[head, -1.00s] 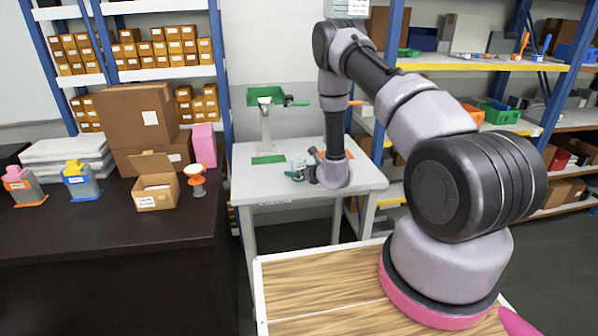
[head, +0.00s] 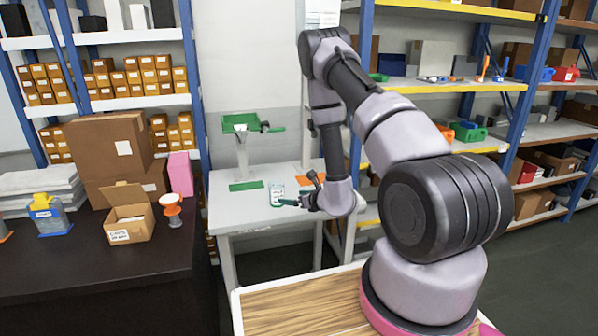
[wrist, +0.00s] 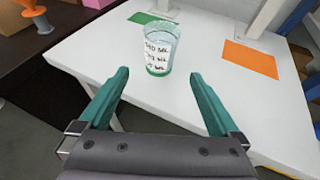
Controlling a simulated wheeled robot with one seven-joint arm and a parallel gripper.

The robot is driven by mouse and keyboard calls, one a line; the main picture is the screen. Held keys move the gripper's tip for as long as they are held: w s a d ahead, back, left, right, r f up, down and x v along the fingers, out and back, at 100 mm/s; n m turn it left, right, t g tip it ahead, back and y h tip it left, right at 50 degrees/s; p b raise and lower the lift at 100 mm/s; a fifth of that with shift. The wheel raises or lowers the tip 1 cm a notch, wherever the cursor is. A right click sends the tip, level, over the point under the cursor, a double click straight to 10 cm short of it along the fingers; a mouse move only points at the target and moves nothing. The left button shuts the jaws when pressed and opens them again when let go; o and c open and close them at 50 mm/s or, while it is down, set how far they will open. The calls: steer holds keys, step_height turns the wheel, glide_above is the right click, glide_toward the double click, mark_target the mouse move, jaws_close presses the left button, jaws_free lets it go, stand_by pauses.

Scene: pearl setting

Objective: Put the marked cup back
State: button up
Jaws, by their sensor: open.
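The marked cup (head: 277,198) is clear, with a green base and a white label with dark writing. It stands upright on the white table, and it also shows in the wrist view (wrist: 160,50). My gripper (head: 288,203) is low over the table, just right of the cup in the head view. In the wrist view my gripper (wrist: 159,74) has its teal fingers spread with nothing between them. The cup stands just beyond the fingertips, apart from both. A green mat (head: 246,185) lies behind and left of the cup; an orange mat (wrist: 250,58) lies to the right.
A stand with a green top (head: 240,123) rises at the back of the white table (head: 240,217). A dark desk (head: 90,252) at left holds boxes, an orange-white stand (head: 172,209) and a blue-yellow bottle (head: 45,214). Shelves stand behind and right.

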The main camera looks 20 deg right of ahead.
steer(key=a+r+n+g+y, duration=0.1)
steer(key=a+r+n+y, duration=0.55)
steer(key=r, duration=0.75)
steer(key=s+a+r+n+g+y, duration=0.1)
steer(key=s+a+r+n+g, duration=0.35)
steer(key=r, duration=0.35)
steer(key=s+a+r+n+g+y, duration=0.1)
steer(key=s+a+r+n+g, duration=0.2)
steer(key=s+r, duration=0.4)
steer(key=s+d+r+n+g+h, duration=0.2)
steer(key=s+d+r+n+h, duration=0.2)
steer(key=s+r+n, duration=0.5)
steer(key=s+d+r+n+t+h, duration=0.4)
steer(key=s+d+r+t+h, duration=0.1)
steer(key=s+d, duration=0.4)
steer(key=shift+s+d+r+h, duration=0.2)
steer(key=shift+d+r+h, duration=0.25)
steer(key=shift+d+h, duration=0.8)
